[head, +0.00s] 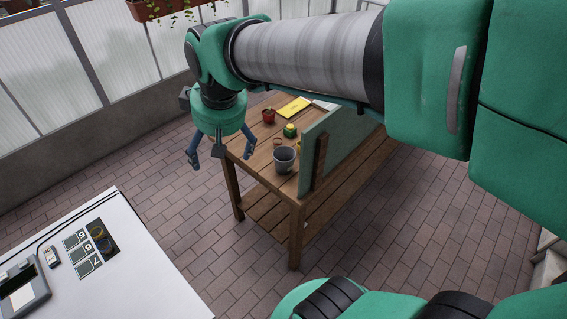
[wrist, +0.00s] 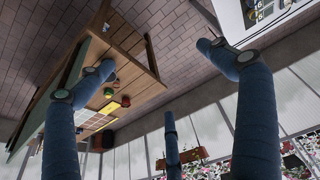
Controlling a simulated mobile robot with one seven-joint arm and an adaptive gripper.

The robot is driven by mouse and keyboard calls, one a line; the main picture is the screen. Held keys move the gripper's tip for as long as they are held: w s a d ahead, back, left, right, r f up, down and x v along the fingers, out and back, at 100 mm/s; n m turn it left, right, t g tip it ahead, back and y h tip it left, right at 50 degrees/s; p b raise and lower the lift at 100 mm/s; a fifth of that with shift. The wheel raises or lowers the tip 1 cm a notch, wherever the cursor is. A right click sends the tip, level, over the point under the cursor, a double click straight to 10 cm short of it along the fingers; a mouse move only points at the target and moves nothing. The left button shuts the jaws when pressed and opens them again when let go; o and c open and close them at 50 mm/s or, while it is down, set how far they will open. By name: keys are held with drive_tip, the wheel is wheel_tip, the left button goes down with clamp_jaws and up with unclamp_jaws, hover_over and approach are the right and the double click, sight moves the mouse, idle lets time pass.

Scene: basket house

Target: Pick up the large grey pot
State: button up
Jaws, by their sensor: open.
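The large grey pot (head: 284,161) stands upright near the front corner of the wooden table (head: 262,152) in the head view.
A green board (head: 336,135) stands upright just right of the pot. A red pot (head: 268,116), a small green object (head: 290,131) and a yellow book (head: 294,107) are farther back. A white worktop (head: 130,265) is at lower left. Brick floor between is clear.

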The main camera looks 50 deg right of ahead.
drive_tip(key=w+d+f+g, duration=0.1)
drive_tip(key=w+d+f, duration=0.3)
drive_tip(key=w+d, duration=0.35)
drive_tip(key=n+g+b, duration=0.1)
drive_tip(key=n+g, duration=0.1)
drive_tip(key=g, duration=0.1)
hover_over(285, 157)
drive_tip(key=s+a, duration=0.2)
drive_tip(key=a, duration=0.1)
wheel_tip(285, 157, down, 28)
drive_tip(key=shift+s+f+y, duration=0.2)
drive_tip(key=shift+y, duration=0.2)
drive_tip(key=shift+f, duration=0.15)
drive_tip(key=shift+f+b, duration=0.9)
drive_tip(key=shift+f, duration=3.3)
drive_tip(key=shift+s+f+b, duration=0.15)
drive_tip(key=shift+f+b, duration=0.6)
drive_tip(key=shift+f, duration=1.85)
